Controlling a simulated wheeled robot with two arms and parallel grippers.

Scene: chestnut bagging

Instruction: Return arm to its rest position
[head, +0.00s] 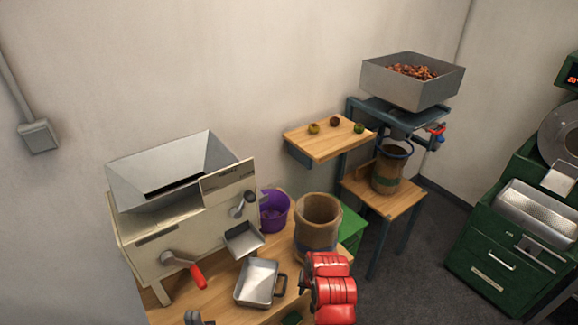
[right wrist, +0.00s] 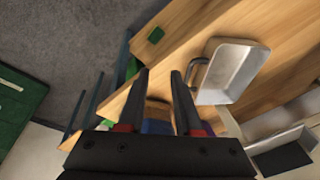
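My right arm with red links comes in at the bottom centre of the head view; its gripper (head: 304,280) shows only as a small dark part beside the metal scoop. In the right wrist view my right gripper (right wrist: 160,78) has two dark fingers apart, with nothing held between them. Behind their lower part is a brown and blue thing (right wrist: 157,117) that I cannot name surely. My left gripper (head: 197,318) shows only as a small grey piece at the bottom edge of the head view, mostly cut off.
A metal scoop (head: 259,283), brown container (head: 318,222) and purple bucket (head: 274,211) stand on the wooden table beside a cream machine (head: 190,235). A hopper of chestnuts (head: 410,88) stands above a sack (head: 388,172). Green machine (head: 500,250) at right; grey floor (head: 400,285) between is clear.

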